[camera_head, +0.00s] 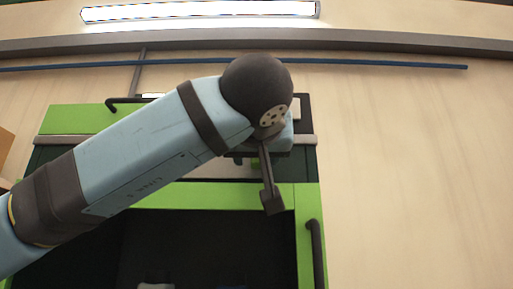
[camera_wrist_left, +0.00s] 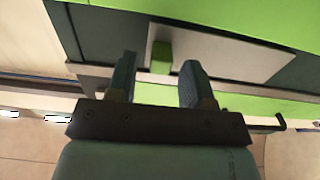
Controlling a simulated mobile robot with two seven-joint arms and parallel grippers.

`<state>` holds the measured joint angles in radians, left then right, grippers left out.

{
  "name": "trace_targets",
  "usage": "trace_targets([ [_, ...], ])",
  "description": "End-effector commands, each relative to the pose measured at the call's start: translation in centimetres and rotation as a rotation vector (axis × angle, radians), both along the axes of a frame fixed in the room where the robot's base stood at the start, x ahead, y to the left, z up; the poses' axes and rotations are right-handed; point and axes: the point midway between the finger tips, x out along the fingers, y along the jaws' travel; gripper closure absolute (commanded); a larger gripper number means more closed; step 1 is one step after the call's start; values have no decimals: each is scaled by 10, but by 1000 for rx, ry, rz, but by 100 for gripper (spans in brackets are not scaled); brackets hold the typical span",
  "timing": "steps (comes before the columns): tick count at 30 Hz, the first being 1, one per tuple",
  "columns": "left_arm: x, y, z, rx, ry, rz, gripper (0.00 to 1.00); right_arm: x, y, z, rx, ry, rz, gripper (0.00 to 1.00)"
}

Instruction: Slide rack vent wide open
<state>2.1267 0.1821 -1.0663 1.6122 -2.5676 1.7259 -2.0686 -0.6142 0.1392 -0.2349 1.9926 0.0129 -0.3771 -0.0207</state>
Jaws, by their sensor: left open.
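The rack vent (camera_wrist_left: 225,57) shows in the left wrist view as a light grey plate set in a dark strip, with a small green knob (camera_wrist_left: 161,57) near its left end. My left gripper (camera_wrist_left: 158,68) is open, with one finger on each side of the knob in the picture. I cannot tell whether the fingers touch it. In the head view, my left arm and wrist cover most of the vent area on the green rack (camera_head: 310,235), and the fingertips are hard to make out. My right gripper is not in view.
The rack has a dark open interior (camera_head: 200,240) below the strip. A black handle (camera_head: 316,250) runs down its right side. A blue pipe (camera_head: 400,65) crosses the pale wall above. The wall to the right is clear.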

Motion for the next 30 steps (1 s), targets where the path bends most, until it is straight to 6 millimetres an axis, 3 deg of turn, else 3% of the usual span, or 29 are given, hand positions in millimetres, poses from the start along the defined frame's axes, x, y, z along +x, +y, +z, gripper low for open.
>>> trace_targets([
  [9,3,0,0,0,-1,0,53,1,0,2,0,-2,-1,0],
  [11,3,0,0,0,0,0,65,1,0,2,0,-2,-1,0],
  [15,3,0,0,0,0,0,97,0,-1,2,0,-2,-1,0],
  [16,3,0,0,0,0,0,100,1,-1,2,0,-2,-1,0],
  [23,3,4,0,0,0,1,100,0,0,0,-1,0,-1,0],
  [26,3,15,-1,-1,-1,3,100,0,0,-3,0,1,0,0],
  [30,3,44,-2,-2,-1,6,100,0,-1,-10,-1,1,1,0],
])
